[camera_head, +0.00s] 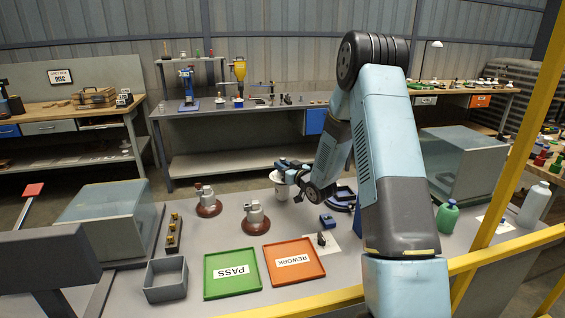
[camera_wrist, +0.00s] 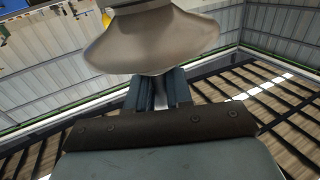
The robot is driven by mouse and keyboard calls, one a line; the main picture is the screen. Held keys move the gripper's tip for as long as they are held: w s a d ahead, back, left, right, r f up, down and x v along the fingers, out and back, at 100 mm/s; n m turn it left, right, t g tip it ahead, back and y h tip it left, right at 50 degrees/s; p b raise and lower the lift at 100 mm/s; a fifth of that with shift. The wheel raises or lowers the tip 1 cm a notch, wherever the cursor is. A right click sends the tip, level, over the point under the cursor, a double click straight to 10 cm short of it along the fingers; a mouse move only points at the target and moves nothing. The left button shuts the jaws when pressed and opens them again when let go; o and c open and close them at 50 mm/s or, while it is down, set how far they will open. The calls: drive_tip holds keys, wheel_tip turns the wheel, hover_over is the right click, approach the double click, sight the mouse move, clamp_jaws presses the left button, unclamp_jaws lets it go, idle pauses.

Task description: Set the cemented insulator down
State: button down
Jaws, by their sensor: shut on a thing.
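The insulator (camera_wrist: 150,42) fills the upper part of the wrist view as a pale, flared bell shape. My gripper (camera_wrist: 158,92) is shut on it, with the grip itself partly hidden under the flare. In the head view my gripper (camera_head: 292,170) is over the back of the grey bench, beside a small white body (camera_head: 282,190) that looks like the same insulator. I cannot tell whether its underside touches the bench. Two other insulators with grey caps and brown discs stand on the bench, one at the left (camera_head: 208,204) and one nearer the middle (camera_head: 255,221).
A green PASS tray (camera_head: 232,288) and an orange REWORK tray (camera_head: 310,274) lie empty at the front. A grey bin (camera_head: 166,279) and a brass-topped rack (camera_head: 174,233) stand left. A blue block (camera_head: 327,221) and a black clamp-like part (camera_head: 342,200) lie near my gripper.

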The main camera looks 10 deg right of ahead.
drive_tip(key=shift+f, duration=0.4)
drive_tip(key=c, duration=1)
unclamp_jaws()
drive_tip(key=shift+f, duration=0.15)
drive_tip(key=shift+s, duration=0.1)
drive_tip(key=v, duration=1.2)
drive_tip(key=s+r+m+g+h, duration=0.2)
drive_tip(key=s+r+g+h, duration=0.5)
drive_tip(key=r, duration=1)
drive_tip(key=s+a+r+m+g, duration=0.1)
drive_tip(key=s+r, duration=0.1)
drive_tip(key=s, duration=0.8)
drive_tip(key=s+a+r+g, duration=0.1)
drive_tip(key=s+a+r, duration=0.1)
drive_tip(key=s, duration=0.8)
drive_tip(key=s+a+r+m+g, duration=0.1)
drive_tip(key=s+r+g, duration=0.1)
drive_tip(key=s, duration=0.8)
drive_tip(key=shift+s+a+m, duration=0.3)
